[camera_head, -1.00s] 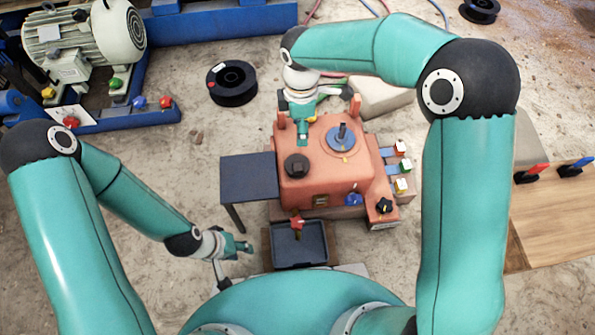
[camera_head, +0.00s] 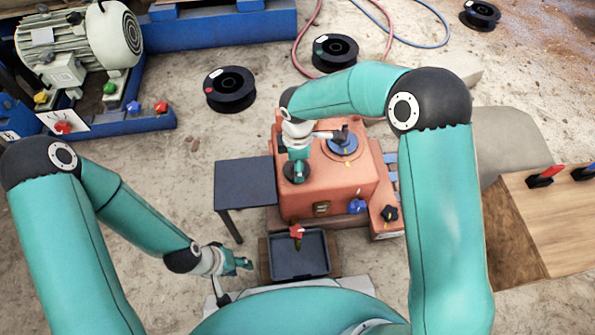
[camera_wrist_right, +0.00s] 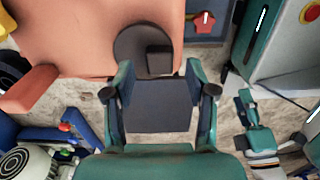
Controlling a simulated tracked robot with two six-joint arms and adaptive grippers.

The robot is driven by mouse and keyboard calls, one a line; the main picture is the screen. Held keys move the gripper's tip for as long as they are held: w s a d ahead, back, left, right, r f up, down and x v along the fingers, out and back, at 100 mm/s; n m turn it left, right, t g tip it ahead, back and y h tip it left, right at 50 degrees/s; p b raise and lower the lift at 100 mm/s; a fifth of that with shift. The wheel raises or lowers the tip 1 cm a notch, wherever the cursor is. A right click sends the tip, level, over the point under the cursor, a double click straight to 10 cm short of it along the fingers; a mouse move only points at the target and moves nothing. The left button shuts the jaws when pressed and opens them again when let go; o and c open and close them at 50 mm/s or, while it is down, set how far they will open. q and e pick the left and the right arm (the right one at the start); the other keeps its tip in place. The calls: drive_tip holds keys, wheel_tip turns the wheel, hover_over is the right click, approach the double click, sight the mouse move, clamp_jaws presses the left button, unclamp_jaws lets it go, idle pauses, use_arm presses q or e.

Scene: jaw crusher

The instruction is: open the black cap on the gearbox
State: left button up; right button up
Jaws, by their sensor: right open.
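The gearbox is an orange box (camera_head: 330,195) in the middle of the head view. Its black round cap (camera_head: 289,173) is at the left front of the top, partly covered by my right gripper (camera_head: 299,176). In the right wrist view the cap (camera_wrist_right: 130,48) has a square raised block and lies just beyond the fingertips. My right gripper (camera_wrist_right: 160,78) is open, with its fingers spread and nothing between them. It looks close to the cap; contact cannot be told. My left gripper (camera_head: 243,264) is low at the left, away from the gearbox, its jaw state unclear.
A dark side table (camera_head: 245,184) stands left of the gearbox. A dark tray (camera_head: 300,262) sits in front, below a red-handled tap (camera_head: 296,231). A blue disc with a black handle (camera_head: 342,143) is on the gearbox top. A black spool (camera_head: 230,89) lies behind.

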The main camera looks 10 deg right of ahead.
drive_tip(key=shift+f, duration=1.1)
clamp_jaws()
